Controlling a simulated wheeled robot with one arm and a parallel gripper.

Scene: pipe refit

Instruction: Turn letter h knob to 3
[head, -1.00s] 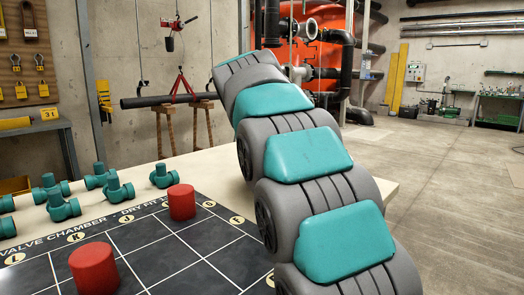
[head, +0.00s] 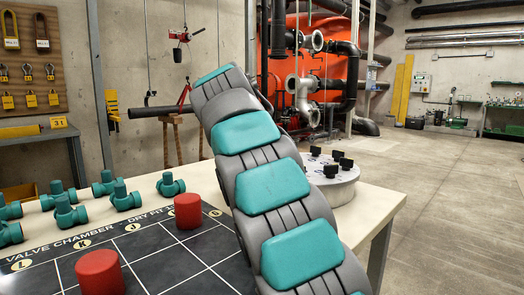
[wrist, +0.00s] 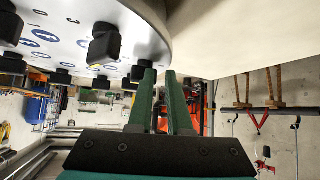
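A round pale panel with several black knobs stands on the table right of my arm in the head view; its rim (head: 345,190) and a near knob (head: 330,171) show. In the wrist view the panel's white face (wrist: 150,38) fills the upper left, with blue markings and several black knobs, one large and close (wrist: 103,46). I cannot read which knob is letter h. My gripper (wrist: 160,74) has two green fingers, slightly apart with nothing between them. It is beside the panel's edge; a knob (wrist: 138,72) appears beside the left fingertip, contact unclear. My arm hides the gripper in the head view.
A black mat (head: 160,254) on the table carries two red cylinders (head: 188,210). Several teal pipe fittings (head: 127,195) stand along its far side. A dark pipe on trestles (head: 170,110) is behind. Open floor (head: 450,210) lies right of the table.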

